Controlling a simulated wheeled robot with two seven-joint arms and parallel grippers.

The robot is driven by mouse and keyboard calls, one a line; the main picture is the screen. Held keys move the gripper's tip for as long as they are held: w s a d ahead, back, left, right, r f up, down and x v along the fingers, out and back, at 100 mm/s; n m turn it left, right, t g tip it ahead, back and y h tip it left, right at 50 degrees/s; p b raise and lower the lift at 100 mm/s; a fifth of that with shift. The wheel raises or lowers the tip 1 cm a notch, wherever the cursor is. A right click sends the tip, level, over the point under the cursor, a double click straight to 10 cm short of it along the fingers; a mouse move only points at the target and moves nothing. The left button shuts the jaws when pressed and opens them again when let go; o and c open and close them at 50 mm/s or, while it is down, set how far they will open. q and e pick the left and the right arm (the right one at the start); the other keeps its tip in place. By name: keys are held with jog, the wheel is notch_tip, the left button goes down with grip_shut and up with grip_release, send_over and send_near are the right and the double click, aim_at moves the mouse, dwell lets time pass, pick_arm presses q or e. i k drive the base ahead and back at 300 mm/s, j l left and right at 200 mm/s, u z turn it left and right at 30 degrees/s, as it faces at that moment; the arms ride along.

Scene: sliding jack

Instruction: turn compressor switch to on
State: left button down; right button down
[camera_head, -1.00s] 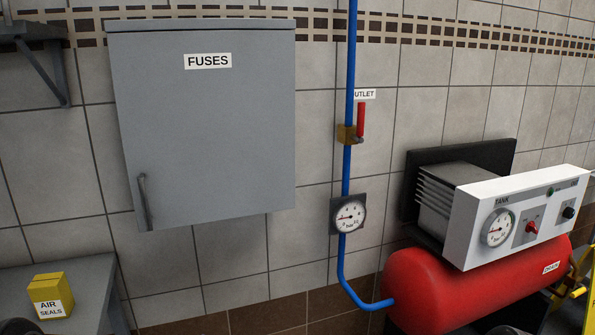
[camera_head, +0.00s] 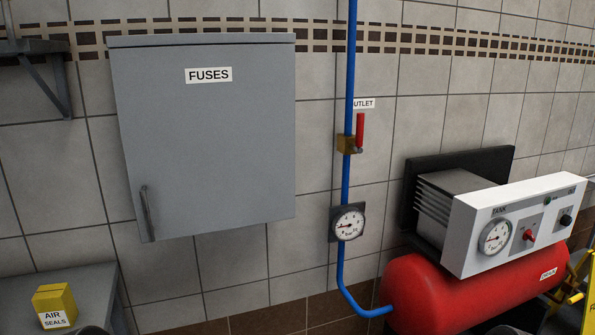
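The compressor's white control panel (camera_head: 515,222) is at the right, above the red tank (camera_head: 450,290). A red switch (camera_head: 529,236) sits on the panel between the round tank gauge (camera_head: 495,237) and a dark knob (camera_head: 566,219). The print beside the switch is too small to read, so I cannot tell its position. A small green spot (camera_head: 547,202) shows near the panel's top edge.
A closed grey fuse cabinet (camera_head: 205,140) hangs on the tiled wall. A blue pipe (camera_head: 349,80) carries a red-handled outlet valve (camera_head: 360,131) and a gauge (camera_head: 348,224). A yellow air seals box (camera_head: 54,303) stands on a grey surface at lower left.

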aim_at(528, 234)
jog(key=z, duration=1.3)
jog(key=i+l+u, duration=0.1)
jog(key=u, duration=0.3)
jog(key=l+u, duration=0.2)
jog(key=u, duration=0.15)
jog(key=i+l+u, duration=0.1)
jog(key=u, duration=0.3)
jog(key=l+u, duration=0.35)
jog(key=l, duration=1)
jog(key=l+u, duration=0.35)
jog(key=l, duration=1.55)
jog(key=k+l, duration=0.15)
jog(key=l, duration=0.45)
